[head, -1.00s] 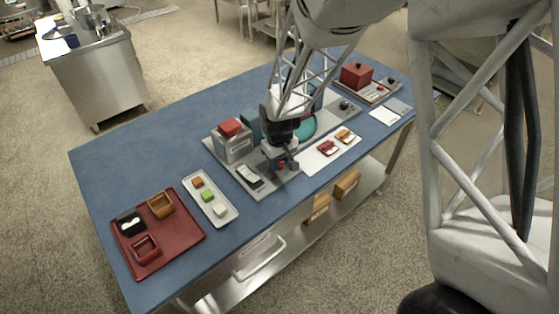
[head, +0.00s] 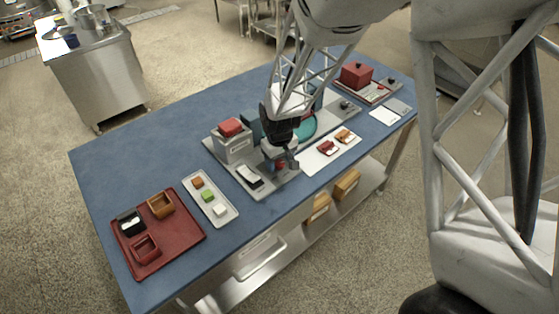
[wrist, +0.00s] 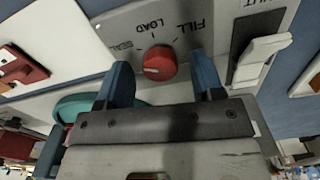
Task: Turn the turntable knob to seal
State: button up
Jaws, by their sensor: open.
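The red turntable knob (wrist: 159,63) sits on a grey panel (wrist: 125,22) with the labels SEAL, LOAD and FILL, upside down in the wrist view. I cannot tell clearly which label it points to. My gripper (wrist: 164,76) is open, with one blue finger on each side of the knob. Gaps show between the fingers and the knob. In the head view my gripper (head: 283,161) is low over the front of the grey machine base (head: 287,187), and the knob is partly hidden there.
A black-and-white switch (wrist: 255,62) is right of the knob in the wrist view. A teal disc (head: 307,128) is partly hidden behind my arm. A grey box with a red top (head: 233,140) stands left of my gripper. A white card with red and orange pieces (head: 318,162) lies right.

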aim_at(280, 163)
notch_tip(280, 163, up, 7)
jog(key=shift+r, duration=0.15)
dwell(0.4)
jog(key=shift+r, duration=0.1)
dwell(0.4)
jog(key=shift+d+r, duration=0.1)
jog(key=s+d+r+m+t, duration=0.2)
jog(key=s+d+r+m, duration=0.3)
jog(key=s+d+r, duration=1.3)
jog(key=s+d+r+m, duration=0.2)
jog(key=s+d, duration=0.3)
jog(key=s, duration=0.3)
jog(key=shift+s+d+r+m+t, duration=0.3)
jog(key=shift+s+d+r+m, duration=0.05)
jog(key=shift+r+m, duration=0.1)
